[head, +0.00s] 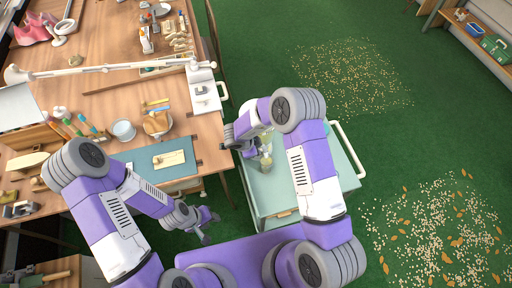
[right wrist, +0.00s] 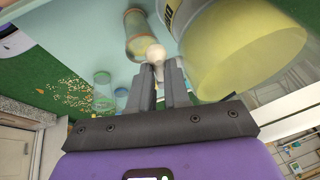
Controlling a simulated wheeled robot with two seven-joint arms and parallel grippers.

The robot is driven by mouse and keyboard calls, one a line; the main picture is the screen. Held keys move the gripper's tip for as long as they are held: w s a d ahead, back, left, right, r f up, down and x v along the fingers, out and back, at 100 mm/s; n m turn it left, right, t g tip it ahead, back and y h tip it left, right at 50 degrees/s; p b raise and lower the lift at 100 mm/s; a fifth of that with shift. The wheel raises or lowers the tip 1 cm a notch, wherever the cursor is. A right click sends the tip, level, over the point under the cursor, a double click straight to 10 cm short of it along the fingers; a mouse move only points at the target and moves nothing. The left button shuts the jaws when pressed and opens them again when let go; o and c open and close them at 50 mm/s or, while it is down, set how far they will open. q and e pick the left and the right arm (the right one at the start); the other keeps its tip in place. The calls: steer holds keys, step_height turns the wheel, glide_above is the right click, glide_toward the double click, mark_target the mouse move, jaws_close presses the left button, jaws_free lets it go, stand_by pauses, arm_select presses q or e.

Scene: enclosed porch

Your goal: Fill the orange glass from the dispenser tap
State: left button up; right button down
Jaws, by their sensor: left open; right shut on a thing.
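The dispenser (right wrist: 250,45) is a large clear vessel with yellow contents and a dark label, at the upper right of the right wrist view. Its tap (right wrist: 156,54) shows as a pale round knob at my right fingertips. My right gripper (right wrist: 164,75) is shut on it. The orange glass (right wrist: 137,30) looks amber and translucent, just beyond the knob on the pale top; its fill level is unclear. In the head view my right gripper (head: 260,147) is over the trolley, and my arm hides most of the dispenser. My left gripper (head: 208,226) is open and empty, left of the trolley.
The pale green trolley (head: 275,198) has a white rail on its right. Other clear glasses (right wrist: 103,86) stand beside the orange one. A cluttered wooden workbench (head: 115,100) is on the left. Green floor with scattered debris (head: 350,75) is open on the right.

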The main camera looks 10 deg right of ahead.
steer(key=shift+a, duration=0.1)
steer(key=c, duration=1.1)
jaws_free()
steer(key=shift+r, duration=0.1)
steer(key=shift+r, duration=0.25)
steer(key=p+v, duration=0.2)
steer(key=v, duration=0.4)
steer(key=shift+a+r, duration=0.3)
steer(key=shift+s, duration=0.15)
